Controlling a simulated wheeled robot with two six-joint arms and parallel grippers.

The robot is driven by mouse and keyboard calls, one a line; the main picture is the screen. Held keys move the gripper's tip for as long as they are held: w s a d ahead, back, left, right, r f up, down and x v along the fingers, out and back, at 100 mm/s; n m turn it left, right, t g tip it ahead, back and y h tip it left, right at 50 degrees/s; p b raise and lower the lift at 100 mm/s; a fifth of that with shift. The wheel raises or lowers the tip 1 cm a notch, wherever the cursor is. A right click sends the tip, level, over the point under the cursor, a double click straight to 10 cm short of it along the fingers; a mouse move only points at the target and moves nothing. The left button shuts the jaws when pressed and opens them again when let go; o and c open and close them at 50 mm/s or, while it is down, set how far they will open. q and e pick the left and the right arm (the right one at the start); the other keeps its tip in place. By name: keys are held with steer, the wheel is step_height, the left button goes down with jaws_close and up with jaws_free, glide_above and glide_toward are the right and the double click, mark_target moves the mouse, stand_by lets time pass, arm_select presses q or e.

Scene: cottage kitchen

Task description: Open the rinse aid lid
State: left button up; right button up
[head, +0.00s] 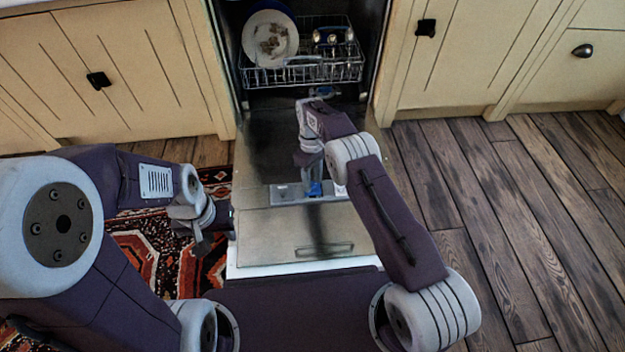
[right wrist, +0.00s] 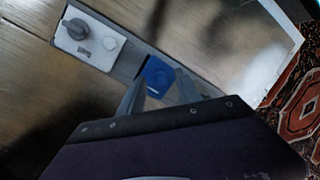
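The blue rinse aid lid (right wrist: 157,74) sits in the grey dispenser strip on the inner face of the lowered dishwasher door. It also shows as a small blue patch in the head view (head: 315,189), partly covered by my right gripper. In the right wrist view my right gripper (right wrist: 160,92) is open, its two fingers apart on either side of the blue lid's near edge. I cannot tell whether they touch it. My left gripper (head: 198,236) hangs left of the door over the rug, away from the lid; its finger opening is unclear.
A white panel with a grey knob (right wrist: 75,28) is beside the lid on the strip. The dishwasher rack (head: 300,75) holds a soiled plate (head: 270,38) and other dishes. Cream cabinets (head: 470,60) flank the machine. Wooden floor (head: 530,220) is clear at right; a patterned rug (head: 150,255) lies left.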

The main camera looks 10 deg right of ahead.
mark_target(314, 184)
step_height(314, 184, up, 6)
steer(key=p, duration=0.5)
steer(key=shift+s+d+f, duration=0.15)
steer(key=s+d+r+p, duration=0.5)
steer(key=s+d+p, duration=0.2)
steer(key=d+p, duration=0.2)
steer(key=shift+r, duration=0.15)
